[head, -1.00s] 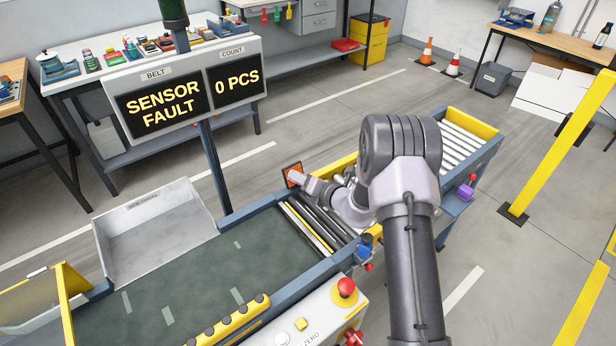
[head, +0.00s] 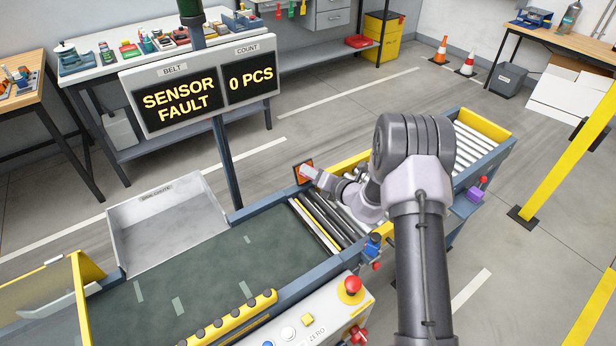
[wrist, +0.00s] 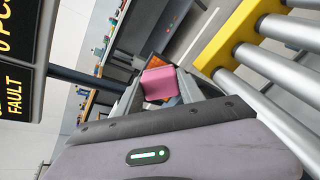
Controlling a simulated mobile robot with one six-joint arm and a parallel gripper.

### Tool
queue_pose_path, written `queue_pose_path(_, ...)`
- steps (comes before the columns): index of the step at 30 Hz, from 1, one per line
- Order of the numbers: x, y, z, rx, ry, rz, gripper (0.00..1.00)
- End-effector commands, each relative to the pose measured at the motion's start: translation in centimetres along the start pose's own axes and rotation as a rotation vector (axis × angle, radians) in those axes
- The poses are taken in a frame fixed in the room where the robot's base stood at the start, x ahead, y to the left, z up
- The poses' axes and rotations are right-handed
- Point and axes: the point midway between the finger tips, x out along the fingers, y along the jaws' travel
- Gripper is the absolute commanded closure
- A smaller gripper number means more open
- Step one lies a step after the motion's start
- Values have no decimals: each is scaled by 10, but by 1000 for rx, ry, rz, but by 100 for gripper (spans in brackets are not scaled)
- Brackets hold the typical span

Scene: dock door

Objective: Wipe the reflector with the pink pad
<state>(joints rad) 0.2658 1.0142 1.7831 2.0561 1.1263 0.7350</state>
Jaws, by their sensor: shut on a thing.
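The reflector (head: 303,173) is a small orange-framed plate standing at the far edge of the conveyor. In the wrist view a strip of its orange frame (wrist: 156,59) shows behind the pad. My gripper (head: 310,173) is shut on the pink pad (wrist: 159,84) and holds it in front of the reflector. The pad hides much of the reflector in the wrist view. I cannot tell whether the pad touches the reflector's face.
The display (head: 205,87) reads "SENSOR FAULT" and "0 PCS" on a post left of the reflector. Metal rollers (head: 470,150) run to the right, and a metal chute (head: 165,225) lies at left. A control box with a red button (head: 350,286) stands in front.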

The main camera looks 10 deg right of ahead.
Motion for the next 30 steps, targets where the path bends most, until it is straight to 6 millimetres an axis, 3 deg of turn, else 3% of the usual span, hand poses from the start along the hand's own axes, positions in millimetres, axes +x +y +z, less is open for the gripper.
queue_pose_path(4,2,-13,15,-1,-5,0,87)
queue_pose_path(11,1,-20,22,-1,-5,0,87)
queue_pose_path(30,-2,14,-13,-1,0,2,87)
